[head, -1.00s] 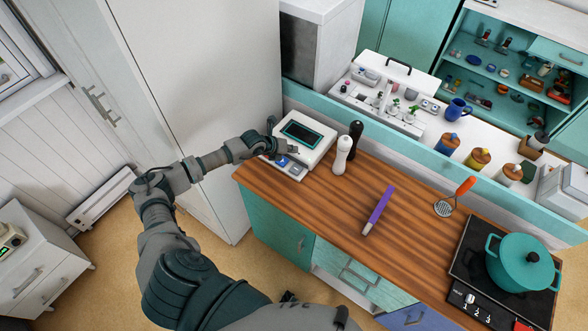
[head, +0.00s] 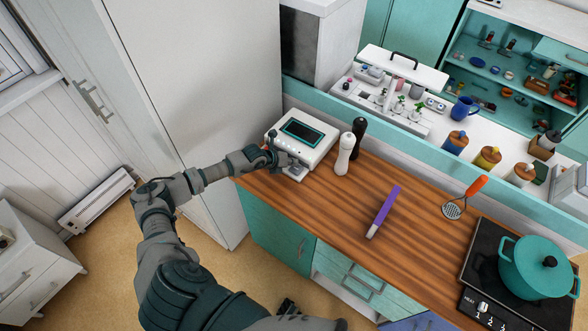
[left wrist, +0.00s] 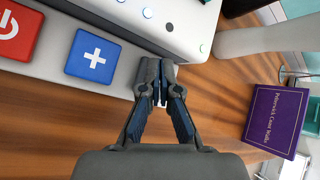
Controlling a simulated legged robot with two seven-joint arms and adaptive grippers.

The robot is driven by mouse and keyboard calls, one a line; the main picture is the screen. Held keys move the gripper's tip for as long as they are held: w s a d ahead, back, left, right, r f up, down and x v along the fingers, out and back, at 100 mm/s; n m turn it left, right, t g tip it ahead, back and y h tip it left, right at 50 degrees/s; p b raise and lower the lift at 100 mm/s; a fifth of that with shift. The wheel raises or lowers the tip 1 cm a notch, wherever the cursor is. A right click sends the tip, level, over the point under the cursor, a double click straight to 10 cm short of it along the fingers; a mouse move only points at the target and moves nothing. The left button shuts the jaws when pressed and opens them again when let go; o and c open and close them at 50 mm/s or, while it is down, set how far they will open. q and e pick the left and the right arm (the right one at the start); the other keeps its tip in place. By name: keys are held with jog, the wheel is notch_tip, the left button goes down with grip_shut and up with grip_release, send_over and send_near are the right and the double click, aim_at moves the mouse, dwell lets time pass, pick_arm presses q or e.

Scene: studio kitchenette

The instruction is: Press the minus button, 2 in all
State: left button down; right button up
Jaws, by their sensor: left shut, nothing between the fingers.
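A white control box (head: 325,141) with a dark screen (head: 302,131) stands at the left end of the wooden counter. My left gripper (head: 293,161) is shut and empty, its fingers over the button strip along the box's near side. In the left wrist view, the strip carries a red power button (left wrist: 17,32) and a blue plus button (left wrist: 91,54). The shut fingertips (left wrist: 160,84) are to the right of the plus button, at the strip. No minus button shows; the fingers may cover it. I cannot tell whether the fingertips touch the strip. My right gripper is not in view.
A white shaker (head: 345,153) and a black shaker (head: 358,138) stand close right of the box. A purple book (head: 384,210) lies on the counter (head: 330,208). A slotted turner (head: 455,208) and a teal pot (head: 537,267) on the hob are farther right.

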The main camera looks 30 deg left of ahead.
pick_arm(q)
jog(key=shift+d+r, duration=0.35)
jog(key=shift+d, duration=0.55)
jog(key=shift+a+f, duration=0.2)
jog(key=shift+a, duration=0.5)
jog(key=shift+d+r, duration=0.1)
jog(key=shift+d, duration=0.4)
jog(key=shift+s+a+f, duration=0.1)
jog(key=shift+a+f, duration=0.35)
jog(key=shift+f, duration=0.05)
jog(key=shift+a, duration=0.15)
jog(key=shift+d, duration=0.35)
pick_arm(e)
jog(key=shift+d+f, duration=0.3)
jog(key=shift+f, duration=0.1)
